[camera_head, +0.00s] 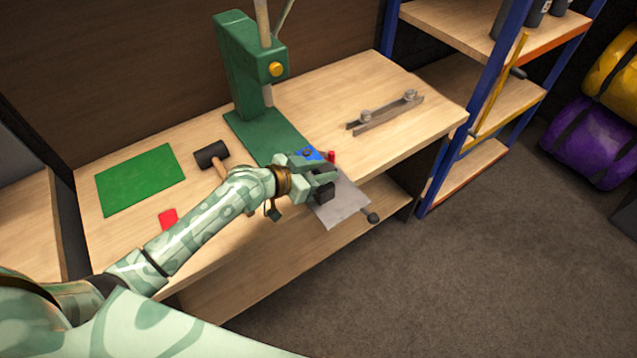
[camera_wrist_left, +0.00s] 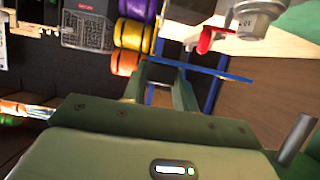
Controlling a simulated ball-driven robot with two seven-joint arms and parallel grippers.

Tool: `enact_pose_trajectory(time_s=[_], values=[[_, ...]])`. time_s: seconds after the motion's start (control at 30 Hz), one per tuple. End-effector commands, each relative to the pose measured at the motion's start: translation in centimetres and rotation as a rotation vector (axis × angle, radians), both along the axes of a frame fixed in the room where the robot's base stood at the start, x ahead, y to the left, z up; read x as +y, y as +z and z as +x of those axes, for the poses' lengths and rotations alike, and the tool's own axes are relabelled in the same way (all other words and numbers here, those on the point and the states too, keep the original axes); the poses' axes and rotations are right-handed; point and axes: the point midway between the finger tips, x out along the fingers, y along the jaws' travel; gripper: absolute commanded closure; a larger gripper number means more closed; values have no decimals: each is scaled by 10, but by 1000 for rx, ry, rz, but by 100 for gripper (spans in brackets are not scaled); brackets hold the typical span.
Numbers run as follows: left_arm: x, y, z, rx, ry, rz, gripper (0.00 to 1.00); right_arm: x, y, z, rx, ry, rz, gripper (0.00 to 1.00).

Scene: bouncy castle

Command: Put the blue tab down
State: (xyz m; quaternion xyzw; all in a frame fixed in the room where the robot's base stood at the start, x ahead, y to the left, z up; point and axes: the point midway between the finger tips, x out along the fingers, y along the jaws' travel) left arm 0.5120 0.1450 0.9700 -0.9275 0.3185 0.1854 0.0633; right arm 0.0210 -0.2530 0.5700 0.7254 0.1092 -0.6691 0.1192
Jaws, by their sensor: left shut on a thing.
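My left gripper (camera_head: 318,178) is shut on the blue tab (camera_head: 308,154), above the front edge of the workbench, by the base of the green press. In the left wrist view the blue tab (camera_wrist_left: 215,70) shows nearly edge-on as a thin strip across the fingertips (camera_wrist_left: 165,78). The gripper partly covers it in the head view, and I cannot tell whether it touches anything below. A red tab (camera_head: 168,218) lies on the bench at the left, near a green mat (camera_head: 140,180). My right gripper is not in view.
The green press (camera_head: 245,62) stands at the back of the workbench (camera_head: 355,75). A black-headed mallet (camera_head: 211,154) lies left of its base. A grey plate (camera_head: 340,208) and red part (camera_head: 331,156) are beside my gripper. A bolted metal bar (camera_head: 385,113) lies right; bench around it is clear.

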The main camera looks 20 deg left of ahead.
Motion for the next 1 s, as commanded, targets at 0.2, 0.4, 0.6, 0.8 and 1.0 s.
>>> enact_pose_trajectory(time_s=[0.2,0.4,0.6,0.8,1.0], values=[[11,-21,11,0,1,0,94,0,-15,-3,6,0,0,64],[11,-44,10,1,0,-2,94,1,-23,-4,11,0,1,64],[11,-43,10,-2,0,-1,94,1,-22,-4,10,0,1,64],[11,-48,10,-1,0,-1,94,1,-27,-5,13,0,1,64],[11,-46,10,-1,0,0,50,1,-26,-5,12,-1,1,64]])
